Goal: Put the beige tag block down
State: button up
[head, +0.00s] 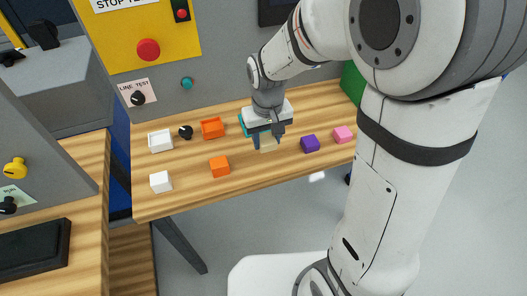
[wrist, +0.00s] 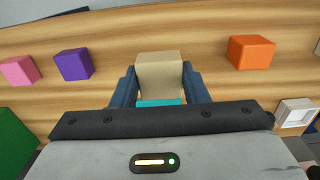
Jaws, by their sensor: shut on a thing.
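The beige tag block (head: 268,145) is between the fingers of my gripper (head: 267,138), over the wooden table's right half. In the wrist view the block (wrist: 160,72) sits between the two dark blue fingers of my gripper (wrist: 160,84), which are shut on it. I cannot tell whether its underside touches the table. A teal piece (head: 243,124) shows just behind my gripper, mostly hidden by it. In the wrist view a strip of teal (wrist: 161,102) shows at the near side of the block.
A purple block (head: 310,144) and pink block (head: 342,134) lie to the right. The table front (head: 255,176) is bare.

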aim_at(266, 162)
notch_tip(266, 162, down, 7)
jog(key=shift+r, duration=0.1)
dwell(0.4)
jog(key=shift+f+b, duration=0.25)
jog(key=shift+b, duration=0.15)
jog(key=o, duration=1)
jog(key=shift+r, duration=0.1)
